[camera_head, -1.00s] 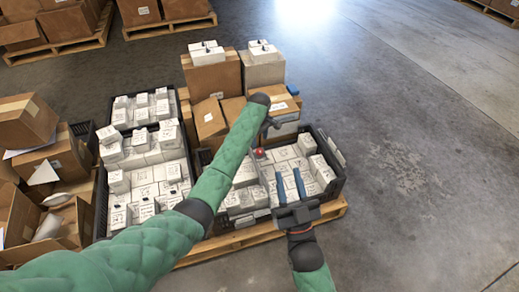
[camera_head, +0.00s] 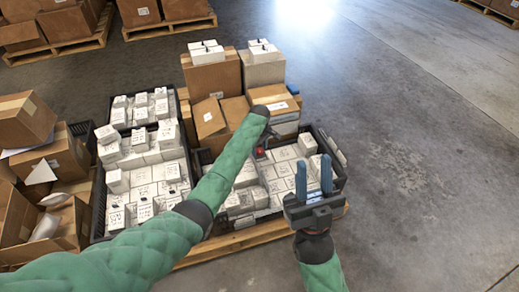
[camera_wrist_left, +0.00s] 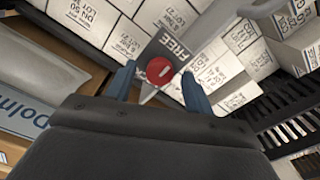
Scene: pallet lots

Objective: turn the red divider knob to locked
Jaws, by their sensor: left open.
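The red knob (camera_head: 259,153) sits on a grey divider between white boxes in the front right crate. In the head view, my left arm's end hides most of that gripper. My right gripper (camera_head: 314,165) is open and empty over the crate's front right part, its fingers apart.
The black crate (camera_head: 338,178) holds several white boxes and stands on a wooden pallet (camera_head: 215,250). Cardboard boxes (camera_head: 212,75) stand behind it. Another crate (camera_head: 98,212) of white boxes is to the left. The floor (camera_head: 420,190) at the right is clear.

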